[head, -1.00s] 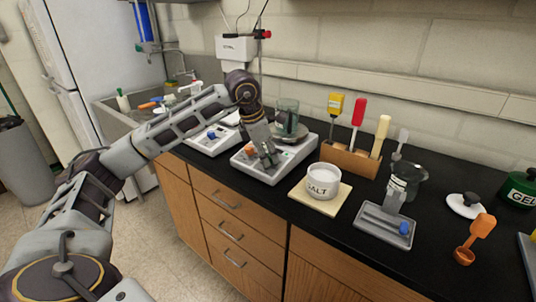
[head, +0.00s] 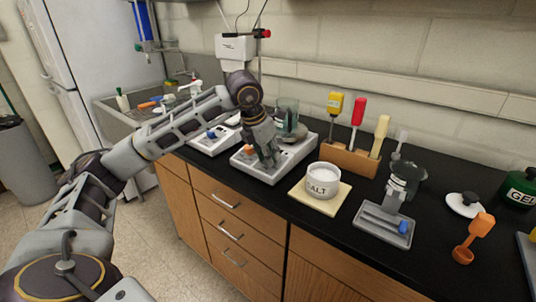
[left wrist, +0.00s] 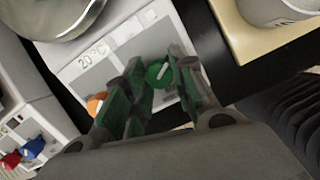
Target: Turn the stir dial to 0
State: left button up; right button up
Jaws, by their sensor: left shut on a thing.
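The hotplate stirrer (head: 300,155) is a white unit on the black counter with a round metal plate on top. Its front panel shows in the left wrist view (left wrist: 125,50) with a "20 °C" display, a green dial (left wrist: 158,74) and an orange dial (left wrist: 97,103). I cannot read which dial is labelled stir. My left gripper (head: 268,160) reaches down to the panel. In the left wrist view its fingers (left wrist: 165,75) are shut on the green dial, which has a pale pointer mark. The orange dial is outside the fingers. My right gripper is not in view.
A glass beaker (head: 288,115) stands on the metal plate. A salt jar (head: 322,182) on a tan board (head: 300,195) is close to the right. Another device (head: 205,142) with blue and red knobs stands to the left. A spatula rack (head: 345,160) is behind.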

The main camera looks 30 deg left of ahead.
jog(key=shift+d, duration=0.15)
pick_arm(q)
jog(key=o, duration=1)
jog(key=shift+v, duration=6.05)
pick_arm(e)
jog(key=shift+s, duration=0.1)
pick_arm(q)
jog(key=shift+r, duration=0.1)
jog(key=shift+r+p, duration=10.95)
jog(key=shift+p, duration=0.1)
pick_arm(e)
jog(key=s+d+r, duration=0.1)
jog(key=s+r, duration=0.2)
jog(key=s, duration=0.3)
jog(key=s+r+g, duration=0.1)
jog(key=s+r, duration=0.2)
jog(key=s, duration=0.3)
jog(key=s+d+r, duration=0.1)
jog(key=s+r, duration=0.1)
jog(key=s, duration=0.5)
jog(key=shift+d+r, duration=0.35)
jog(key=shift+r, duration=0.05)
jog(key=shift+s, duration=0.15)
